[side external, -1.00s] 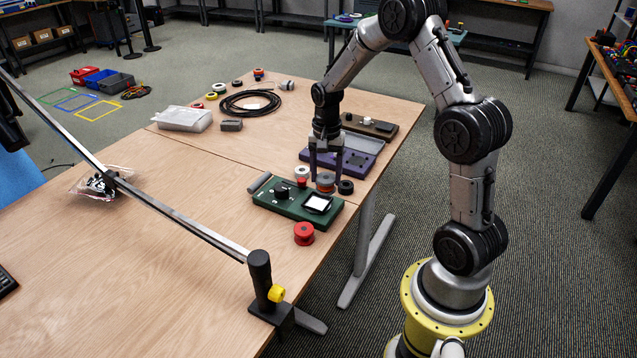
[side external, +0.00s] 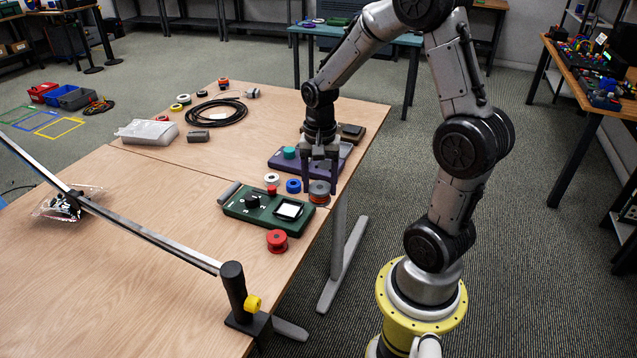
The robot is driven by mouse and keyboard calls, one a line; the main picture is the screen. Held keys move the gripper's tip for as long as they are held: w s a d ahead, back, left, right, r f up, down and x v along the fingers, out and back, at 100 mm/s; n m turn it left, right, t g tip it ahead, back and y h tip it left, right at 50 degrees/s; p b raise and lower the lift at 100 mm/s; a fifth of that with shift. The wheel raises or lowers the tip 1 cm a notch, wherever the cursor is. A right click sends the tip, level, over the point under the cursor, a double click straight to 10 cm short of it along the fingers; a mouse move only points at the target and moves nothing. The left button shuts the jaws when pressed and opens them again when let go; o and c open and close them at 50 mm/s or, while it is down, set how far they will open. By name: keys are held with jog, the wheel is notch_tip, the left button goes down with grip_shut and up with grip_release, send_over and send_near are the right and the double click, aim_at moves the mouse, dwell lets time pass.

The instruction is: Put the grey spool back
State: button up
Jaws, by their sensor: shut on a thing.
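The grey spool (side external: 319,187) is between the fingers of my gripper (side external: 320,181), near the table's right edge. My gripper points down and is shut on it. An orange-red spool (side external: 319,200) shows directly under the grey one; I cannot tell whether they touch. A blue spool (side external: 293,186) stands just left of my gripper. A white spool (side external: 271,178) and a small red piece (side external: 271,190) lie further left. A teal spool (side external: 289,153) sits on the purple panel (side external: 336,168) behind.
A green device (side external: 240,208) with a knob and a white screen lies in front, with a red spool (side external: 277,241) before it. A black cable coil (side external: 216,112) and a clear box (side external: 148,132) lie further back. A metal rail (side external: 150,233) crosses the left.

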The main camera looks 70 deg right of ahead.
jog(key=w+d+f+n, duration=0.2)
jog(key=w, duration=1)
jog(key=shift+w+a+f+n, duration=0.4)
jog(key=shift+w+a+f, duration=0.75)
jog(key=shift+f, duration=0.95)
jog(key=shift+w+a+f+n, duration=0.4)
jog(key=shift+w+a+f, duration=0.75)
jog(key=shift+f, duration=1)
jog(key=shift+w+a+f+n, duration=0.4)
jog(key=shift+w+a+f, duration=0.75)
jog(key=shift+f, duration=0.95)
jog(key=shift+w+d+f, duration=0.15)
jog(key=shift+f, duration=0.2)
jog(key=shift+f, duration=0.35)
jog(key=shift+f, duration=0.1)
